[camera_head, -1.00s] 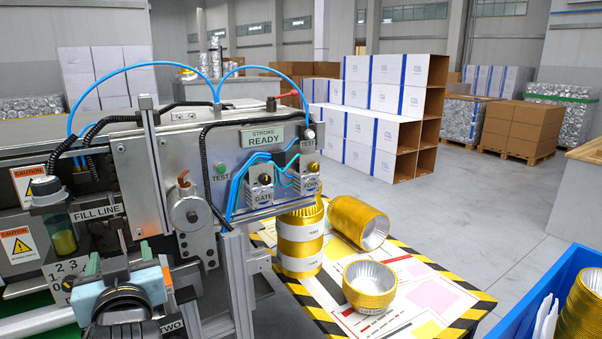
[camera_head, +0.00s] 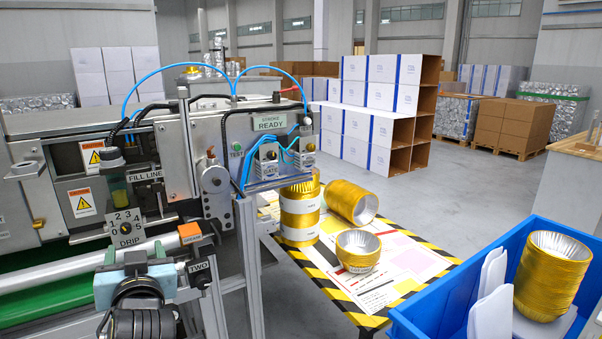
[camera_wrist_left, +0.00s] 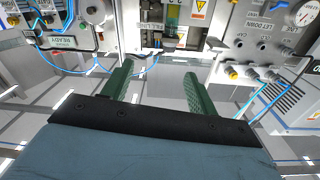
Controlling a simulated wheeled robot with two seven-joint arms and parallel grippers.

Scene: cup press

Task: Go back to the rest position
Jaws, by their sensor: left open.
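My left gripper (camera_head: 135,258) is low at the left in the head view, in front of the press machine (camera_head: 190,165). In the left wrist view its two green fingers (camera_wrist_left: 158,88) stand wide apart with nothing between them. The machine's panels, gauge (camera_wrist_left: 305,14) and blue hoses show beyond the fingers, apart from them. A sign on the machine reads READY (camera_head: 270,124). My right gripper is not in view.
A striped-edge table (camera_head: 425,262) holds an upright gold cup stack (camera_head: 299,215), a lying stack (camera_head: 350,202) and a separate gold cup piece (camera_head: 358,250). A blue crate (camera_head: 420,325) at right holds gold cups and white items. Open floor (camera_head: 460,205) lies behind.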

